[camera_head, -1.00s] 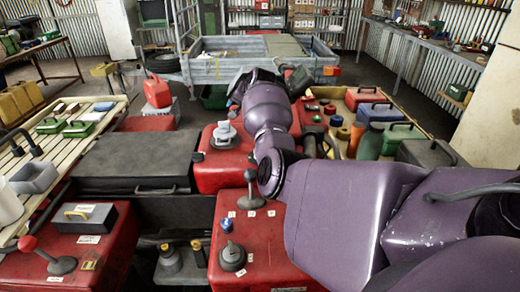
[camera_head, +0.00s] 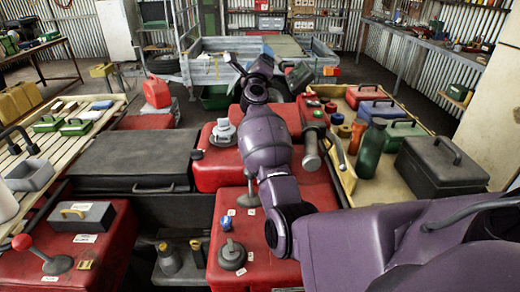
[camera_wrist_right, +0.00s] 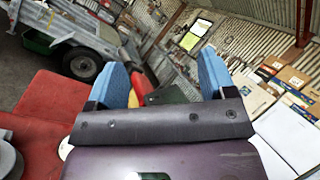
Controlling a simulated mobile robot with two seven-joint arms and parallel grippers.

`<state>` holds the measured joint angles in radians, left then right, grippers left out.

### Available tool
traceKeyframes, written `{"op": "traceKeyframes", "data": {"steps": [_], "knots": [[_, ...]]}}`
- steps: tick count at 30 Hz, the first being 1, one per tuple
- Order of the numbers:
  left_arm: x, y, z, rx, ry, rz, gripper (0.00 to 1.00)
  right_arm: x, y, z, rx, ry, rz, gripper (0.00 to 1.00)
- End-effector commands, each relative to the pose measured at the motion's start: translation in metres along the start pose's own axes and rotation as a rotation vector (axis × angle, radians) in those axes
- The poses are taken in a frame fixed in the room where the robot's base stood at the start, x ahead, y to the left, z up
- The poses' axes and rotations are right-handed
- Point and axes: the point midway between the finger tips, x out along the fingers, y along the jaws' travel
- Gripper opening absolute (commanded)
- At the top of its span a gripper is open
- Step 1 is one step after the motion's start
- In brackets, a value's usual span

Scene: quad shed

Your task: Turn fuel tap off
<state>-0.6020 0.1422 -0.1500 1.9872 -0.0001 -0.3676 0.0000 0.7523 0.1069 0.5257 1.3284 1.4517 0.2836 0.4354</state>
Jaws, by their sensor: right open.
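My right arm reaches forward over the red bodywork (camera_head: 215,170). Its gripper (camera_head: 252,65) is at the far end, partly hidden by my own arm. In the right wrist view the jaws (camera_wrist_right: 165,78) are open, blue pads apart, with nothing held between them. I cannot tell for sure which part is the fuel tap. A small blue knob (camera_head: 227,222) stands on the near red panel, with a round dark cap (camera_head: 232,255) just below it. A grey fitting (camera_head: 223,131) sits on the red part farther forward. The gripper is beyond all of these. My left gripper is not seen.
A red-knobbed lever (camera_head: 38,256) stands at the lower left. A green bottle (camera_head: 370,148) and a dark box (camera_head: 440,166) are on the right rack, beside my arm. A grey trailer (camera_head: 210,72) stands beyond.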

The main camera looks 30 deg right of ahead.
Motion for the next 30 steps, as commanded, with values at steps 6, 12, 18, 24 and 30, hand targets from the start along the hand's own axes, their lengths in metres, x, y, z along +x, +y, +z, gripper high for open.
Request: {"op": "traceKeyframes", "data": {"steps": [6,12,18,24,30], "knots": [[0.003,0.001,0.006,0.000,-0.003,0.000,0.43,-0.036,0.007,-0.045,0.320,0.316,-0.024,0.77],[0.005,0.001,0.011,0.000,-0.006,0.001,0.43,-0.085,0.040,-0.077,0.573,0.632,0.055,0.77],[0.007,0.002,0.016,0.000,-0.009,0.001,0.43,-0.145,0.082,-0.088,0.746,0.939,0.220,0.77],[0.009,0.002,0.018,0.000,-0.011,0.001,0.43,-0.190,0.106,-0.085,0.813,1.130,0.362,0.77],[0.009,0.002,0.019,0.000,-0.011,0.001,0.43,-0.200,0.114,-0.086,0.823,1.180,0.404,0.77]]}}
